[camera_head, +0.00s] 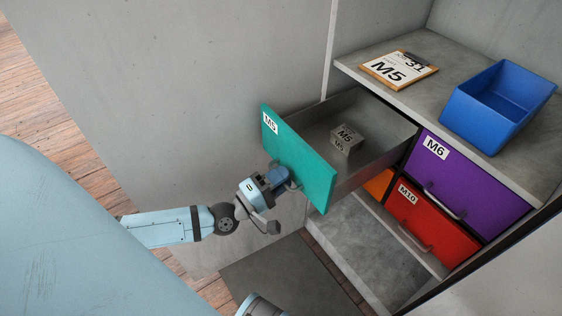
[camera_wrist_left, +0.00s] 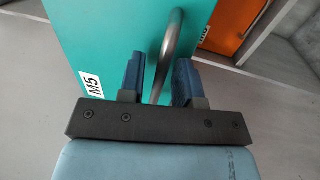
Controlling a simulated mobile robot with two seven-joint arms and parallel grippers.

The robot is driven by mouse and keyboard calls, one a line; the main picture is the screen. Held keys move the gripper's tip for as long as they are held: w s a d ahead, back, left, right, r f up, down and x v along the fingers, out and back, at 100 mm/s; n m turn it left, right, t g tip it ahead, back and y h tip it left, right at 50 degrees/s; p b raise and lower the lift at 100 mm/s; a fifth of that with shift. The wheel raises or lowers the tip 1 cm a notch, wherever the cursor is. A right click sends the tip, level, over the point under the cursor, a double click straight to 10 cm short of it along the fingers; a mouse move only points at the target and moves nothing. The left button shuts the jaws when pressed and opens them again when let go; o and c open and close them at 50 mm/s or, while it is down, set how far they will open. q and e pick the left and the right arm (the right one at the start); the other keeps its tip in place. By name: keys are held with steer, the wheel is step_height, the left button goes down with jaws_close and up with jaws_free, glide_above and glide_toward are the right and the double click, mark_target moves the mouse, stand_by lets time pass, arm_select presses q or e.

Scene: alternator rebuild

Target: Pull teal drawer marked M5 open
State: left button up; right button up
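The teal drawer marked M5 (camera_head: 298,160) stands pulled well out of the cabinet, its inside showing. My left gripper (camera_head: 287,180) is at the handle on the drawer's front. In the left wrist view the metal handle (camera_wrist_left: 168,55) passes between the two blue fingers of my left gripper (camera_wrist_left: 160,82). My right gripper does not show.
A purple drawer M6 (camera_head: 465,185) and a red drawer M10 (camera_head: 428,222) are shut at the right. An orange drawer (camera_head: 379,184) is partly hidden behind the teal one. A blue bin (camera_head: 490,112) and a clipboard marked M5 (camera_head: 399,70) lie on the cabinet top.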

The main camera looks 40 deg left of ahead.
arm_select(q)
steer(key=p+v, duration=0.1)
steer(key=v, duration=1.2)
steer(key=shift+s+a, duration=0.15)
steer(key=shift+s, duration=0.25)
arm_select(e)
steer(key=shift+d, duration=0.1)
arm_select(q)
steer(key=shift+f, duration=0.15)
